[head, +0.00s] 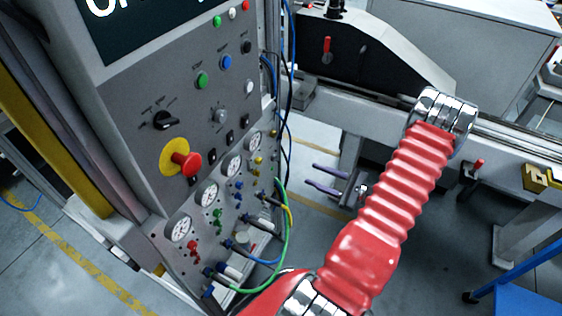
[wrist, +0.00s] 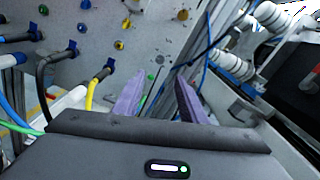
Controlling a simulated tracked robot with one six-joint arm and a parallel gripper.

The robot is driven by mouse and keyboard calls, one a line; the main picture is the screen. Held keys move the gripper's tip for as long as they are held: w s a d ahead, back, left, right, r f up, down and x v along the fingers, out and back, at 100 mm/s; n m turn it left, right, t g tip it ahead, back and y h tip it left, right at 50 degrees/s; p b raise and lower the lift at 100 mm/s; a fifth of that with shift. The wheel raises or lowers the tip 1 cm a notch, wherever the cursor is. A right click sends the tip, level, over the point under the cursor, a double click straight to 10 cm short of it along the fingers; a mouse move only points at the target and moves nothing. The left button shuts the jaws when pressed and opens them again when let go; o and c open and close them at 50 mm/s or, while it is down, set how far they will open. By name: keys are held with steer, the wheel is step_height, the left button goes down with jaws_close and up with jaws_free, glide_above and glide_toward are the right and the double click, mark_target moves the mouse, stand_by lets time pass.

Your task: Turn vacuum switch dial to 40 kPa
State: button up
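My gripper (head: 311,174) is open and empty in the head view, its two purple fingers apart and pointing left towards the control panel (head: 140,95). They are clear of the panel's right edge. The wrist view also shows my gripper (wrist: 160,78) with a gap between the fingers and the panel face (wrist: 165,45) beyond. I cannot tell for sure which part is the vacuum switch dial. A small grey unit with a round top (head: 245,237) sits low on the panel among hoses, and round white gauges (head: 233,166) run diagonally above it. No 40 kPa mark is readable.
A red mushroom button (head: 186,162) on a yellow disc and a black selector knob (head: 165,120) stick out of the panel. Green, blue and yellow hoses (head: 284,215) loop near its lower right edge. A grey machine frame (head: 385,130) stands behind my arm.

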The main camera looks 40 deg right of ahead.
mark_target(275, 159)
steer(key=x, duration=1.3)
steer(key=shift+w, duration=0.4)
steer(key=shift+c, duration=0.3)
steer(key=shift+a+f, duration=0.1)
jaws_close()
